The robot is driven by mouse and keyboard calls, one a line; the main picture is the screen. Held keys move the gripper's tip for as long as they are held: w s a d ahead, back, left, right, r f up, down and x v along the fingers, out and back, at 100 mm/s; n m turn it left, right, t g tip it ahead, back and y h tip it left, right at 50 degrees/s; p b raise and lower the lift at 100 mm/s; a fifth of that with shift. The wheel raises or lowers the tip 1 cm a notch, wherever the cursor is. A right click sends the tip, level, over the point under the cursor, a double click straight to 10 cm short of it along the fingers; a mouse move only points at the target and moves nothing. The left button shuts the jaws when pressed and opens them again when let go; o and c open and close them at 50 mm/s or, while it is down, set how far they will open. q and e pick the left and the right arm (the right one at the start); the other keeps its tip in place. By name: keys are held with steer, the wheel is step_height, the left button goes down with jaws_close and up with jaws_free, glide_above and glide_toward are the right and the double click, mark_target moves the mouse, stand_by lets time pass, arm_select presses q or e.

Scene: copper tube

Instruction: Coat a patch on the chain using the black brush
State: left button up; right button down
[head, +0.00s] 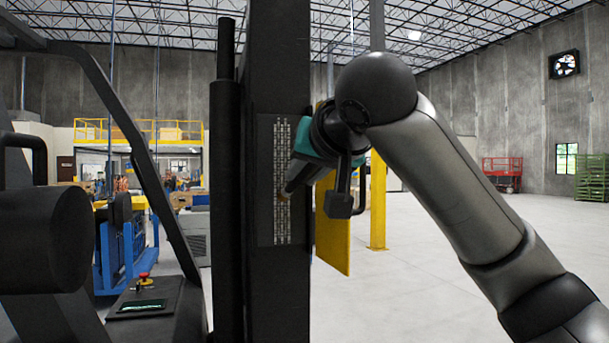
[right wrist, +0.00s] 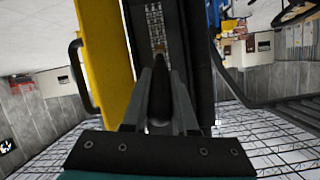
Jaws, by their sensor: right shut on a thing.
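The chain (head: 282,150) runs vertically in a slot in a black mast, and part of it shows in the right wrist view (right wrist: 155,22). My right gripper (head: 292,182), teal and black, reaches in from the right and is shut in front of the chain's middle. In the right wrist view its fingers (right wrist: 160,80) close on the dark brush (right wrist: 160,103), whose tip points at the chain. A small brownish spot shows beside the fingertips; I cannot tell whether it is bristles or coating, or whether the tip touches the chain. My left gripper is out of view.
The black mast (head: 265,290) stands upright just ahead. A yellow panel (head: 333,240) stands right behind my right gripper, and a yellow post (head: 378,205) is farther back. A red-button console (head: 145,290) is at lower left. The floor to the right is open.

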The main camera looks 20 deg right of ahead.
steer(key=shift+r+p, duration=0.3)
steer(key=shift+r, duration=1.3)
step_height(320, 180, up, 10)
steer(key=shift+r, duration=0.15)
step_height(320, 180, down, 21)
steer(key=b, duration=1.9)
steer(key=shift+r, duration=0.15)
stand_by(0.6)
